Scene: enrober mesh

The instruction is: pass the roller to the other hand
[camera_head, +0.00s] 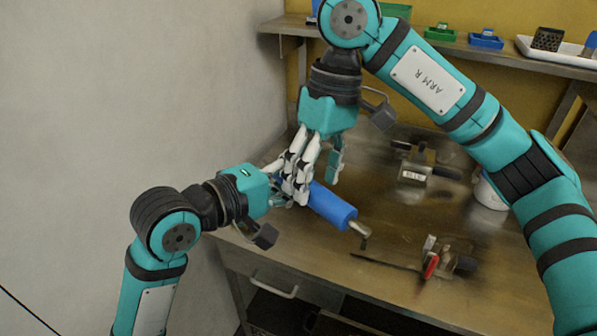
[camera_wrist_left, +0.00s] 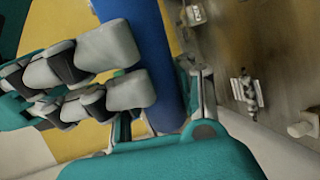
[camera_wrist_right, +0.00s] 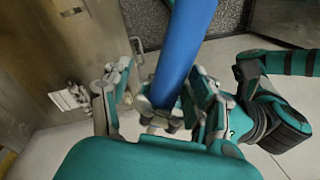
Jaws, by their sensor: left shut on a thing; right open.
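The blue roller (camera_head: 332,205) is held above the steel bench, slanting down to the right to a metal end. My left gripper (camera_head: 279,190) is shut on its upper-left end; the roller also shows in the left wrist view (camera_wrist_left: 152,50). My right gripper (camera_head: 320,172) comes down from above, open, with its fingers by the same end, close to the left gripper. In the right wrist view the roller (camera_wrist_right: 183,55) lies between the spread fingers of the right gripper (camera_wrist_right: 160,88). The overlapping hands hide the held end in the head view.
The steel bench (camera_head: 395,235) carries a labelled metal block (camera_head: 413,180), a white tub (camera_head: 489,193) and a red-handled device (camera_head: 431,265). A shelf behind holds a green bin (camera_head: 440,33), a blue bin (camera_head: 486,39) and a white tray (camera_head: 562,52). A plain wall stands at left.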

